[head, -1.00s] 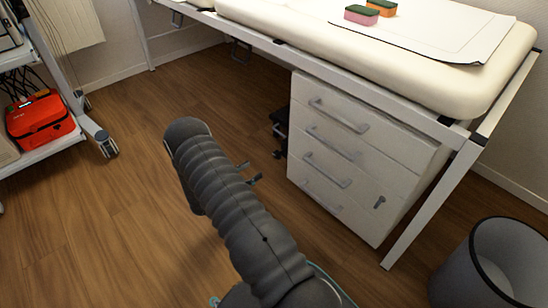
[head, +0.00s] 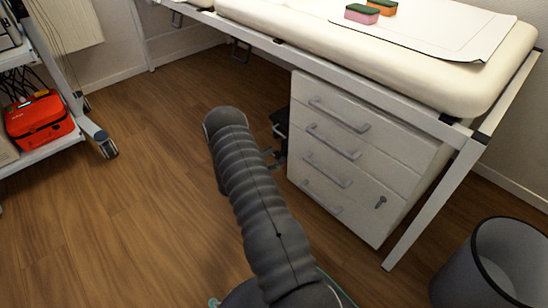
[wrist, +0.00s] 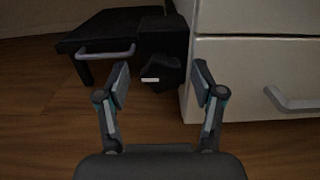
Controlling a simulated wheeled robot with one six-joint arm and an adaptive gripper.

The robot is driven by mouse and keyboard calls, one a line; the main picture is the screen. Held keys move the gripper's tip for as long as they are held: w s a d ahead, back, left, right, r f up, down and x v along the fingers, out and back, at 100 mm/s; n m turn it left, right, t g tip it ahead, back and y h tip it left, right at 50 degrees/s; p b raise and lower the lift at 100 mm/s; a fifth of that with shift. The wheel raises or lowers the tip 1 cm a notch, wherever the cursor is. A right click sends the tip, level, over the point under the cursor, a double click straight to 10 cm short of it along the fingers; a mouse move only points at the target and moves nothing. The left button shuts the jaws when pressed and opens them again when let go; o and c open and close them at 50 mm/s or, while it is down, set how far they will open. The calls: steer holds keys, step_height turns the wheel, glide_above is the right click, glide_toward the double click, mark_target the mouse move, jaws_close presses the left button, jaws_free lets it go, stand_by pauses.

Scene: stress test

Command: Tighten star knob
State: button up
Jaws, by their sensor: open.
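A black star knob (wrist: 160,70) with a small light mark on its lower front shows in the wrist view. It sits low on a dark device (wrist: 115,35) beside the white drawer cabinet. My gripper (wrist: 162,78) is open, with one finger on each side of the knob in the picture. I cannot tell how much depth lies between the fingertips and the knob. In the head view, part of the dark device (head: 280,122) shows left of the cabinet. My arm hides some of that area.
The white drawer cabinet (head: 350,150) stands close right of the dark device, with protruding handles. The padded table (head: 390,45) overhangs above. A grey bin (head: 500,262) stands at right, and a cart with a red bag (head: 40,120) at left. The wooden floor (head: 130,190) between is clear.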

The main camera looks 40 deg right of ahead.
steer(key=c, duration=1.1)
steer(key=shift+c, duration=0.2)
steer(key=m, duration=0.9)
steer(key=shift+s+r, duration=0.1)
steer(key=m, duration=0.4)
steer(key=shift+s+m, duration=0.1)
steer(key=shift+m, duration=2.3)
